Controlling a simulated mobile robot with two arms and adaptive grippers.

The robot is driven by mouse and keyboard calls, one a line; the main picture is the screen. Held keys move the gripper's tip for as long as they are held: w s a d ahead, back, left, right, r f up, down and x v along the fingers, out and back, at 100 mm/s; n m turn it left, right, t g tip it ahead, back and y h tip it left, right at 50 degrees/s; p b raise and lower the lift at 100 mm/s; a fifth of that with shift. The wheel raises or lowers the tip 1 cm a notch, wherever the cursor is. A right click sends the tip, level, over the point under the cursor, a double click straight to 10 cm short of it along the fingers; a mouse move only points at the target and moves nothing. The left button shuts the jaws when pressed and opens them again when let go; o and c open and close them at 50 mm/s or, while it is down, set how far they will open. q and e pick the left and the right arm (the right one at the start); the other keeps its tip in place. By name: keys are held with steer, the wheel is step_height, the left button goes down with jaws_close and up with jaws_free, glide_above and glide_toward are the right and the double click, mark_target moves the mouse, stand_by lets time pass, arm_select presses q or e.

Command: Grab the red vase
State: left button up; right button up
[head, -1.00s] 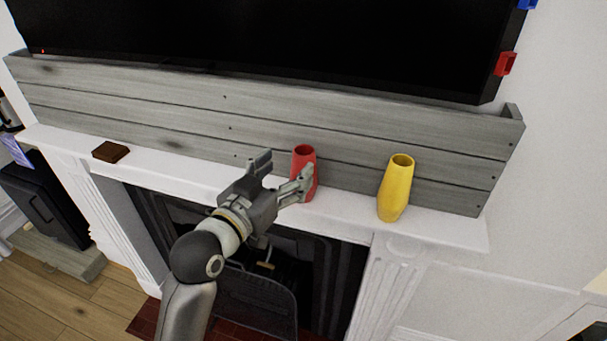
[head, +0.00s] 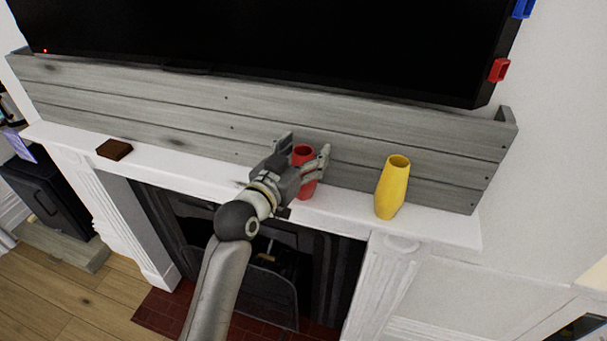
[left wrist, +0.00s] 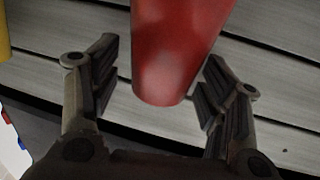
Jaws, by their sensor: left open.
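The red vase (head: 304,155) stands upright on the white mantel shelf (head: 345,217), in front of grey planks. My left gripper (head: 306,148) is open, with one finger on each side of the vase. In the head view the gripper hides part of the vase's left side. In the left wrist view the red vase (left wrist: 178,50) lies between the two open fingers of my left gripper (left wrist: 158,88). Gaps show between the vase and both fingers there. My right gripper is not in view.
A yellow vase (head: 392,188) stands on the shelf to the right. A small brown block (head: 114,149) lies on the shelf at the left. Grey planks (head: 200,115) rise close behind the vases, below a large black screen (head: 270,45).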

arm_select(q)
steer(key=shift+c, duration=0.4)
jaws_close()
steer(key=shift+r, duration=0.1)
